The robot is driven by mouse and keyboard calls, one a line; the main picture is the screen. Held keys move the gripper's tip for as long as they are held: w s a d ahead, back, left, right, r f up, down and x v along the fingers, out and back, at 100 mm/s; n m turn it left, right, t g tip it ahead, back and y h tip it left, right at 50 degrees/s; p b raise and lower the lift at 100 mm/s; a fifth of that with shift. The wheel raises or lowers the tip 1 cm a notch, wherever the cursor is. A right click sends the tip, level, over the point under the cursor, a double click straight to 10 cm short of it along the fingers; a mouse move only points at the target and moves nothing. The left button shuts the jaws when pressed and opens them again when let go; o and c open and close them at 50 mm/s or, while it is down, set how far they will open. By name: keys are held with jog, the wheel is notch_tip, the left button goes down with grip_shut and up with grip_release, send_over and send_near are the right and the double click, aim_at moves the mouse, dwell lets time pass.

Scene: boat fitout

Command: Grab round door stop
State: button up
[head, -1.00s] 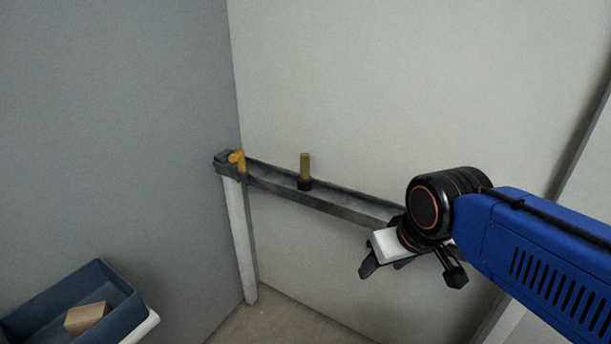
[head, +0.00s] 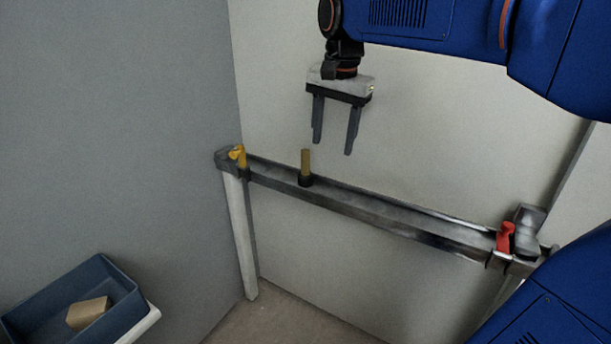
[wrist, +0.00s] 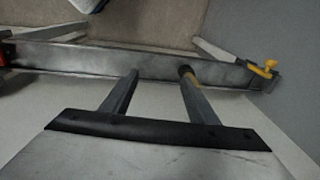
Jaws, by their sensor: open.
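The round door stop (head: 306,164), a brass-coloured peg with a black round end, stands upright on the metal rail (head: 390,222) along the wall. In the wrist view the door stop (wrist: 186,72) shows by the tip of the right finger, which partly hides it. My gripper (head: 333,147) is open and empty, fingers pointing down. In the head view its tips are just above and to the right of the door stop, apart from the rail. The fingers (wrist: 160,75) also show in the wrist view.
A yellow fitting (head: 240,156) sits at the rail's left end, above a pale leg (head: 239,235). A red clamp-like part (head: 505,237) is at the right end. A blue bin (head: 125,306) holding a tan block (head: 88,313) stands lower left. Walls close in behind and left.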

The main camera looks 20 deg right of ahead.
aim_at(305, 173)
jog(key=w+a+r+m+g, duration=0.1)
jog(key=w+a+r+m, duration=0.1)
jog(key=w, duration=0.3)
jog(key=w+a+r+m+g, duration=0.1)
jog(key=w+r+m, duration=0.1)
jog(key=w, duration=0.4)
notch_tip(305, 173, down, 18)
jog(key=shift+s+a+r, duration=0.1)
jog(key=shift+a+r, duration=0.05)
jog(key=shift+c, duration=0.2)
jog(key=c, duration=1.2)
